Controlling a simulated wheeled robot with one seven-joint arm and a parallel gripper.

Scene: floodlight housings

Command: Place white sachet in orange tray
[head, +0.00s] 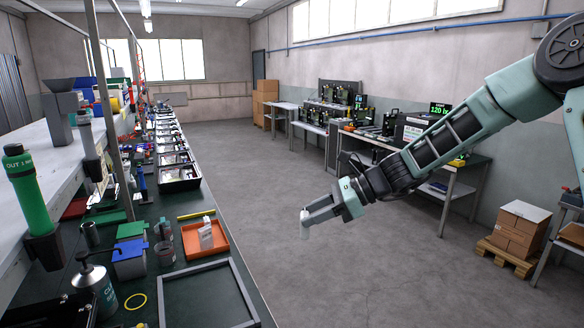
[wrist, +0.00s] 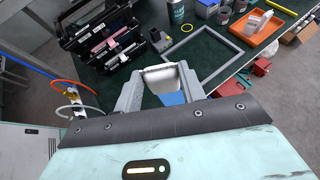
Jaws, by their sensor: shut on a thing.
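My gripper (head: 306,217) is over the open floor to the right of the bench in the head view. It is shut on a white sachet (head: 305,233), which hangs just below the fingertips. In the wrist view the sachet (wrist: 161,77) sits between the two fingers of my gripper (wrist: 162,84). The orange tray (head: 190,246) lies on the bench, left of and apart from my gripper. A white packet (head: 206,233) stands in it. The tray (wrist: 238,30) also shows at the top right of the wrist view.
A grey rectangular frame (head: 246,294) lies on the bench in front of the tray. A blue bin (head: 130,264), a grey cup (head: 165,254) and a dark bottle (head: 96,284) stand to the left. A yellow bar (head: 197,214) lies behind the tray.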

